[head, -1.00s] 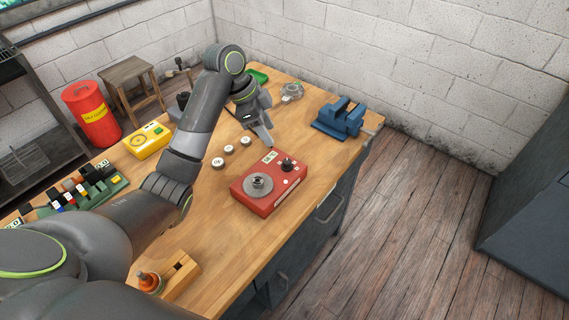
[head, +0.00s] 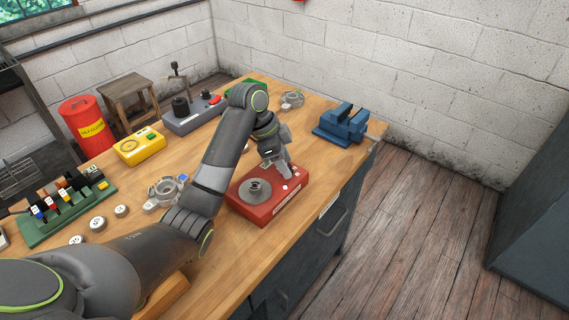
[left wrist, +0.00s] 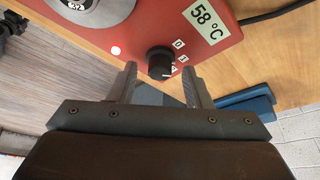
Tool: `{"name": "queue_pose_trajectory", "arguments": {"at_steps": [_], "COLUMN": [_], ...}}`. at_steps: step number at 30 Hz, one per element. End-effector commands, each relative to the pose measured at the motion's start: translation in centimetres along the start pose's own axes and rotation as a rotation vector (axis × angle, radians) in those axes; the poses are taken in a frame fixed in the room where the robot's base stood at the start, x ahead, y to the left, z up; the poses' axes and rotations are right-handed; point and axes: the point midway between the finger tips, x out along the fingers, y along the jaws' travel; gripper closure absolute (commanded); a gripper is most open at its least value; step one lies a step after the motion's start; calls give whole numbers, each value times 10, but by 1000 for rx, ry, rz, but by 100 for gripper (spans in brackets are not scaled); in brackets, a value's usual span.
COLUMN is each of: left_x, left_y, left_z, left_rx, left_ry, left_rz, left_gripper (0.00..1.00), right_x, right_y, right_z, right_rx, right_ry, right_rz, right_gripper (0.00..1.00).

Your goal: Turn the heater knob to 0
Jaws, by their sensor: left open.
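The red heater (head: 262,212) sits on the workbench with a round metal plate (head: 255,190) on top. In the left wrist view its display (left wrist: 207,20) reads 58 °C. The black heater knob (left wrist: 160,63) has a white pointer line and printed marks beside it, one of them a 0 (left wrist: 179,44). My left gripper (head: 287,172) is over the knob end of the heater and hides the knob in the head view. In the left wrist view its open fingers (left wrist: 160,82) point at the knob, one to each side, with the knob just past the tips. My right gripper is not in view.
A blue vise (head: 342,124) stands at the bench's far right corner. A yellow box (head: 139,147), a grey fixture (head: 192,113) and a green rack (head: 62,213) lie left of my arm. A black cable (left wrist: 275,13) leaves the heater. The floor right of the bench is clear.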

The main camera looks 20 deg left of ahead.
Motion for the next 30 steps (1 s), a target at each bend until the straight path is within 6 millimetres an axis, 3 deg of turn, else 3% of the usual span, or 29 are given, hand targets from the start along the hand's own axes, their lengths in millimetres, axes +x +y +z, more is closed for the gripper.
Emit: {"name": "queue_pose_trajectory", "arguments": {"at_steps": [9, 19, 30], "left_x": [2, 2, -1], "left_y": [0, 0, 1], "left_z": [0, 0, -1], "left_rx": [0, 0, -61], "left_ry": [0, -1, 0], "left_rz": [0, 0, -24], "left_gripper": [56, 100, 100], "right_x": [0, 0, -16], "right_y": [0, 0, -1], "right_z": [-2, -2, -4], "right_rx": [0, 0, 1], "right_ry": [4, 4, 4], "right_rz": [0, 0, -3], "right_gripper": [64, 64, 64]}}
